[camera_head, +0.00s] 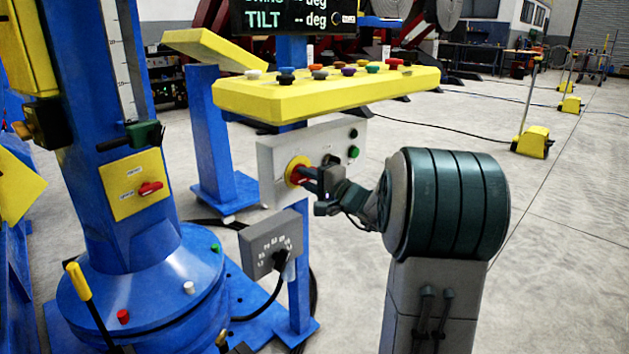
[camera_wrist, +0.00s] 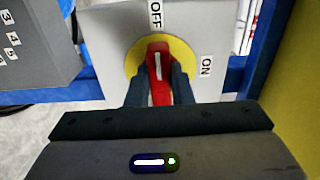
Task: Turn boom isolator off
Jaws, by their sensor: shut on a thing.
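A red rotary handle (camera_wrist: 156,62) sits on a round yellow plate (camera_wrist: 133,62) on a grey panel (camera_wrist: 108,62). In the wrist view the white line on the handle points up at the OFF label (camera_wrist: 156,14); the ON label (camera_wrist: 206,66) is to the right. My gripper (camera_wrist: 160,82) is shut on the handle, one finger on each side. In the head view my gripper (camera_head: 316,176) reaches the handle from the right, and the yellow plate (camera_head: 293,165) shows behind it. Whether this switch is named boom isolator cannot be read.
A yellow console (camera_head: 330,95) with several knobs overhangs the panel. A grey box (camera_head: 262,245) with a cable is below left. Another red switch (camera_head: 150,188) is on a yellow plate on the blue column (camera_head: 110,100). Open floor (camera_head: 570,200) lies right.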

